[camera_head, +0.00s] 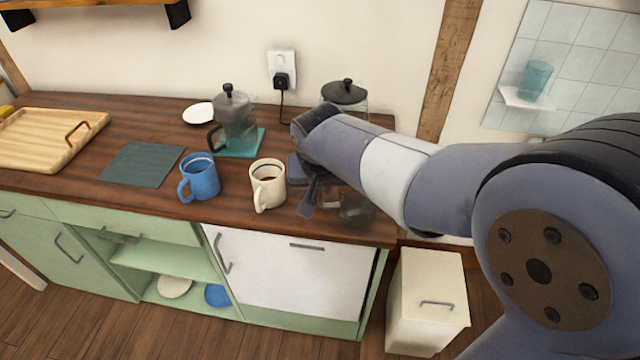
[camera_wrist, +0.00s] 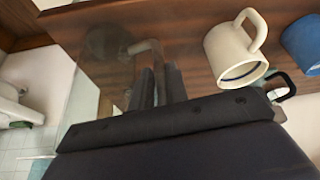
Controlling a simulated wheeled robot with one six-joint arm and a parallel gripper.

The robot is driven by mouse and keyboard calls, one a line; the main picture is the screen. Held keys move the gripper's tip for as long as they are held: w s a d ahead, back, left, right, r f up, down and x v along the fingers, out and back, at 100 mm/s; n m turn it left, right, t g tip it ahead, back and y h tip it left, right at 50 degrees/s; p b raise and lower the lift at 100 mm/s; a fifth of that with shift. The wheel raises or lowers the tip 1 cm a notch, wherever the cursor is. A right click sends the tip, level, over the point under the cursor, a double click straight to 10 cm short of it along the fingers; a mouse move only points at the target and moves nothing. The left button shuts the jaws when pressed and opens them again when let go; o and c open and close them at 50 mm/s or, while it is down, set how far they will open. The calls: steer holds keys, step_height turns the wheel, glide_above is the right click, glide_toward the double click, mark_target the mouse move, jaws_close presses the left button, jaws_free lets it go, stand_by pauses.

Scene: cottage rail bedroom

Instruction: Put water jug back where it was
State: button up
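The water jug (camera_head: 357,210) is a clear glass vessel at the right front of the wooden counter, partly hidden by my arm. In the wrist view its see-through body (camera_wrist: 105,45) shows beyond my fingers, with its pale handle running in between them. My gripper (camera_head: 318,198) is at the jug's left side. In the wrist view the two dark fingers (camera_wrist: 160,80) are close together on the handle. The jug looks upright; I cannot tell whether its base touches the counter. A cream mug (camera_head: 268,188) with dark liquid stands just left of my gripper.
A blue mug (camera_head: 200,178) stands left of the cream mug. A lidded glass pot (camera_head: 235,120) stands on a teal mat (camera_head: 243,145). A black-lidded glass vessel (camera_head: 345,92) is behind my arm. A dark mat (camera_head: 142,163) lies bare; a wooden tray (camera_head: 40,140) is far left.

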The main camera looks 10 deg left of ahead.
steer(key=o, duration=0.4)
steer(key=shift+c, duration=0.2)
steer(key=v, duration=1.2)
steer(key=shift+r+p, duration=0.2)
steer(key=shift+p, duration=0.15)
